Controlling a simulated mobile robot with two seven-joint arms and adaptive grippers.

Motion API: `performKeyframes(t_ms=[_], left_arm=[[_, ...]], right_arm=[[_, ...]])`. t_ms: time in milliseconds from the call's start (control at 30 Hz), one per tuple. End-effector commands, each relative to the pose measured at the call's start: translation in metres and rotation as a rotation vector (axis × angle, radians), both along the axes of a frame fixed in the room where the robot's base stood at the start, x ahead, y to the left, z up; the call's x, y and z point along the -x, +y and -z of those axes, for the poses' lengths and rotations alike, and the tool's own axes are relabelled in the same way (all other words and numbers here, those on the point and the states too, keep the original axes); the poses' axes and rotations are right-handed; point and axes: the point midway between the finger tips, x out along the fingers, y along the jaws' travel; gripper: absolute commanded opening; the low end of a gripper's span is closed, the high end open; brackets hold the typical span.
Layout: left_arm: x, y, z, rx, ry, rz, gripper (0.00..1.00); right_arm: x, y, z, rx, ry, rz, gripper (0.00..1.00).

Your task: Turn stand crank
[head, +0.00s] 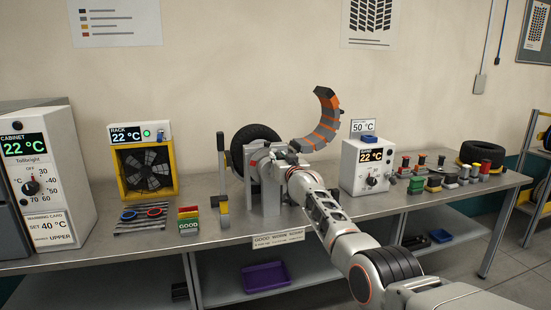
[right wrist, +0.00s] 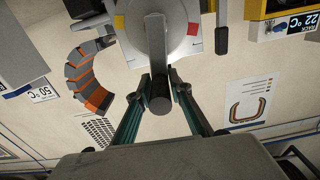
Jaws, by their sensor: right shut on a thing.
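The stand (head: 271,196) is a grey upright frame on the metal bench, with a dark tyre (head: 252,136) behind it. My right gripper (head: 278,164) reaches the front of the stand and hides most of the crank in the head view. In the right wrist view the crank's dark round handle (right wrist: 160,103) sits between the two fingertips of the right gripper (right wrist: 162,92), which is shut on it. Beyond the handle is a pale round dial (right wrist: 174,32) with a red and a yellow mark. My left gripper is not in view.
A curved grey-and-orange segmented piece (head: 322,130) rises right of the stand. The control box (head: 353,172) stands farther right, the yellow fan rack (head: 148,166) left. A dark upright lever post (head: 222,170) stands close left of the stand. Small blocks (head: 188,215) lie near the front edge.

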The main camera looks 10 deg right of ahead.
Motion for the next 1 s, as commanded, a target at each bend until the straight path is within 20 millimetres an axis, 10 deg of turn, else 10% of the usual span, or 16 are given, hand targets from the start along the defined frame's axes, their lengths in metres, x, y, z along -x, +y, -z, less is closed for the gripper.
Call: performKeyframes(t_ms=[967, 1000], left_arm=[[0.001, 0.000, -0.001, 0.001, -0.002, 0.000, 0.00], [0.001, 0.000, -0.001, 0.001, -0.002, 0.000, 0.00]], right_arm=[[0.000, -0.016, 0.010, -0.220, 0.010, 0.010, 0.00], [0.000, -0.016, 0.010, -0.219, 0.011, 0.010, 0.25]])
